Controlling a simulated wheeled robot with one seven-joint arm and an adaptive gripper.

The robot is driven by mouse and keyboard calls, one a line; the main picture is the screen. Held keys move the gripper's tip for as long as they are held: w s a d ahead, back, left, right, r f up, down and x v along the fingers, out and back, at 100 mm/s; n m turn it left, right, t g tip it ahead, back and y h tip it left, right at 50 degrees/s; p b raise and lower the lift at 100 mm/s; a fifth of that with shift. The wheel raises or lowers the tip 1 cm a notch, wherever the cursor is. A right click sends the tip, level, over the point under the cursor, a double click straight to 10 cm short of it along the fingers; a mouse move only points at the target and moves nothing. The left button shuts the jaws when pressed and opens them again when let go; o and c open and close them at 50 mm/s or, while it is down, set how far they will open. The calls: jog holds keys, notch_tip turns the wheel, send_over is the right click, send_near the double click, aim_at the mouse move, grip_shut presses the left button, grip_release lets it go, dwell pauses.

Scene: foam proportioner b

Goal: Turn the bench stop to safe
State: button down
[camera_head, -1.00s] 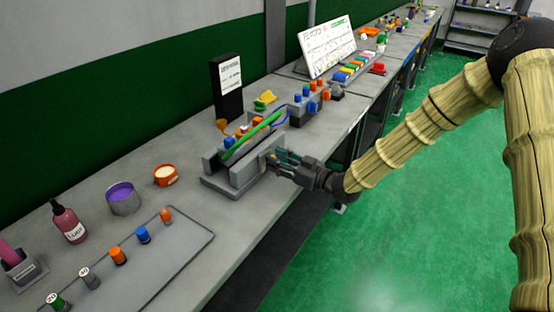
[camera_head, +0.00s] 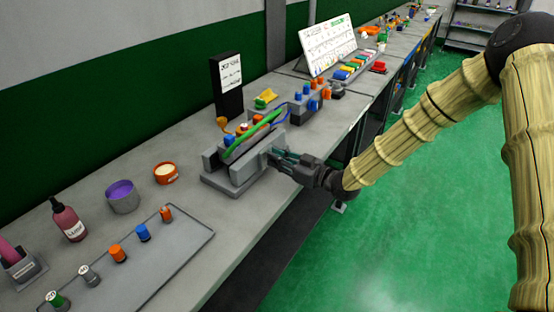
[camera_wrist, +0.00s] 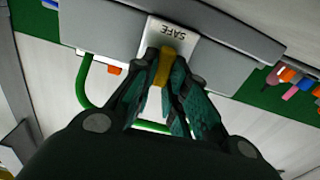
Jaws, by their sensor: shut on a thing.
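The bench stop shows in the wrist view as a small yellow-brown lever (camera_wrist: 163,68) below a pale plate marked SAFE (camera_wrist: 178,36). My gripper (camera_wrist: 164,64) is shut on it, one finger on each side. The lever lines up roughly with the plate; its exact turn is hard to judge. In the head view my gripper (camera_head: 268,153) reaches the front side of the grey bench fixture (camera_head: 244,177), and the lever is hidden there by the fingers.
A green hose (camera_head: 262,124) arches over the fixture. A black sign stand (camera_head: 227,93) stands behind it. A flat tray (camera_head: 180,257) with several coloured caps, a purple pot (camera_head: 122,196) and an orange pot (camera_head: 166,174) lie to the left. The green floor right of the bench is clear.

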jog(key=n+b, duration=0.4)
jog(key=shift+s+a+f+n, duration=0.15)
jog(key=shift+f+n, duration=0.15)
jog(key=shift+n, duration=0.1)
jog(key=n+b, duration=0.1)
jog(key=b, duration=0.1)
jog(key=n+b, duration=0.2)
jog(key=shift+s+f+n, duration=0.15)
jog(key=shift+n, duration=0.15)
jog(key=n+b, duration=0.4)
jog(key=b, duration=0.1)
jog(key=shift+s+a+f, duration=0.1)
jog(key=shift+a+f, duration=0.05)
jog(key=shift+f, duration=0.1)
jog(key=n+b, duration=0.3)
jog(key=shift+n+b, duration=0.9)
jog(key=shift+r, duration=0.1)
jog(key=c, duration=1.4)
grip_release()
jog(key=shift+c, duration=0.2)
